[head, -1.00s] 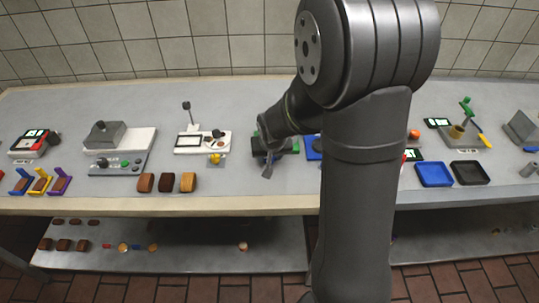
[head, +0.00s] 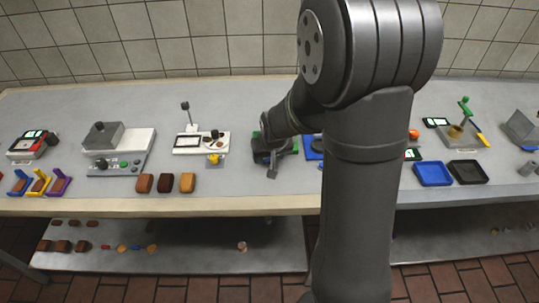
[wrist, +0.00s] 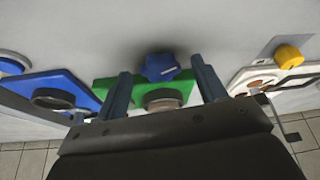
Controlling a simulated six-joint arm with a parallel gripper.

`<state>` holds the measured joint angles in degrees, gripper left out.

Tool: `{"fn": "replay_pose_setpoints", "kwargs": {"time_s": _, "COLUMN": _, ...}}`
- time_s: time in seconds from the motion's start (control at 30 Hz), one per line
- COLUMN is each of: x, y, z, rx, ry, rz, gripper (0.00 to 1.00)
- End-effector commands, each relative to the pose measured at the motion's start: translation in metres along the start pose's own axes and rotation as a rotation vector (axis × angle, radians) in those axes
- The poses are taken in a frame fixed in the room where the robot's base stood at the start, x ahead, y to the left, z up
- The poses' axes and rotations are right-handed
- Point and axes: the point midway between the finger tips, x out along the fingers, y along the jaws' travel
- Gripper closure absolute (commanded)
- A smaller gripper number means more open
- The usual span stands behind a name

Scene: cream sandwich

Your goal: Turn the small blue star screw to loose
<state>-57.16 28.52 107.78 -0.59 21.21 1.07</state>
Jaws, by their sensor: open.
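The blue star screw (wrist: 160,67) is in the wrist view, at the far edge of a green plate (wrist: 138,93) that has a round brown-grey disc (wrist: 163,98) on it. My gripper (wrist: 160,72) is open, one finger on each side of the screw in the picture. There are gaps between the screw and both fingers; I cannot tell their heights apart.
In the wrist view, a blue plate with a dark ring (wrist: 53,98) lies to the left and a white device with a yellow knob (wrist: 288,56) to the right. Brown blocks (head: 165,183) stand left of my gripper in the head view.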

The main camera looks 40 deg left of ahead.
Motion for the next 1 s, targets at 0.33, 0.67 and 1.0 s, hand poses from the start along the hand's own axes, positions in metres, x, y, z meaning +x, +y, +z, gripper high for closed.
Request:
{"fn": "replay_pose_setpoints", "kwargs": {"time_s": 0.33, "x": -0.026, "y": 0.0, "z": -0.001, "rx": 0.0, "ry": 0.004, "rz": 0.0, "gripper": 0.36}}
{"fn": "replay_pose_setpoints", "kwargs": {"time_s": 0.67, "x": -0.085, "y": 0.0, "z": -0.001, "rx": 0.0, "ry": 0.005, "rz": 0.0, "gripper": 0.36}}
{"fn": "replay_pose_setpoints", "kwargs": {"time_s": 1.0, "x": -0.146, "y": 0.0, "z": -0.001, "rx": 0.0, "ry": 0.004, "rz": 0.0, "gripper": 0.36}}
